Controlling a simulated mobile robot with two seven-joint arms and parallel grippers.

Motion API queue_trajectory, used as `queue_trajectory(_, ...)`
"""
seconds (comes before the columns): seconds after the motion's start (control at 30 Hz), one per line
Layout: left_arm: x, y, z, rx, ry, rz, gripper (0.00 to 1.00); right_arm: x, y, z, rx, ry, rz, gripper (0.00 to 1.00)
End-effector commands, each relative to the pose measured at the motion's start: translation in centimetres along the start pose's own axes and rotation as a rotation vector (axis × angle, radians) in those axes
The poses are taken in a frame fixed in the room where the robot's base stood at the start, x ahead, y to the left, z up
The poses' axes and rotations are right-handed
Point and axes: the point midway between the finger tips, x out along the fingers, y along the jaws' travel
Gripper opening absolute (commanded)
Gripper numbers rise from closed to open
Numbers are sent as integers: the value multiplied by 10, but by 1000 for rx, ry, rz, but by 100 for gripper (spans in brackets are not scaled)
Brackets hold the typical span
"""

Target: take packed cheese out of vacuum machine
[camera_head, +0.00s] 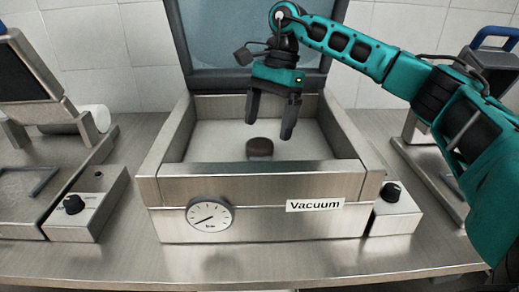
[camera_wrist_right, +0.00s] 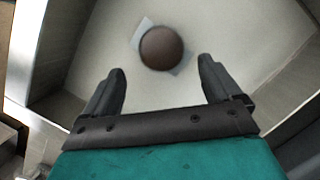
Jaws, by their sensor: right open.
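The vacuum machine (camera_head: 258,188) is a steel box with its lid (camera_head: 225,45) raised at the back, a gauge and a "Vacuum" label on its front. Inside lies a small round dark brown piece, the cheese (camera_head: 259,147). In the right wrist view the cheese (camera_wrist_right: 161,48) lies on a pale, partly see-through square, seemingly its packaging. My right gripper (camera_head: 270,132) is open and empty, pointing down into the chamber above the cheese. In the wrist view the cheese is ahead of the spread fingers (camera_wrist_right: 162,80), apart from them. My left gripper does not show.
The chamber walls (camera_head: 345,135) stand around the cheese. A steel device with a dark panel and a black knob (camera_head: 74,204) stands at the left. Another knob box (camera_head: 394,208) stands right of the machine. The counter's front strip (camera_head: 250,262) is clear.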

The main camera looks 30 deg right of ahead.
Motion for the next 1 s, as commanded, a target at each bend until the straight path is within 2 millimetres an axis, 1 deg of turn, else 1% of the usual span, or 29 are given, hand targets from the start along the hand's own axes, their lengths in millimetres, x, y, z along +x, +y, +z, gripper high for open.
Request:
queue_trajectory(0.03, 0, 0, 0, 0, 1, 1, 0, 8, 0, 2, -2, 0, 3, 91)
queue_trajectory(0.17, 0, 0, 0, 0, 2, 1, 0, 27, -2, 10, -2, 0, 3, 91)
queue_trajectory(0.2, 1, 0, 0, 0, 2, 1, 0, 34, -2, 9, 0, 0, 3, 91)
queue_trajectory(0.3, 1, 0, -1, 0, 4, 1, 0, 43, -2, 9, 1, -1, 1, 91)
queue_trajectory(0.57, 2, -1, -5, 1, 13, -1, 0, 46, -2, 9, 0, -1, 0, 91)
queue_trajectory(0.67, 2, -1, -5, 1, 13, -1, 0, 46, -2, 9, 0, 0, 0, 84)
queue_trajectory(1.0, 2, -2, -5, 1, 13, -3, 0, 45, -2, 9, 0, -1, 0, 51)
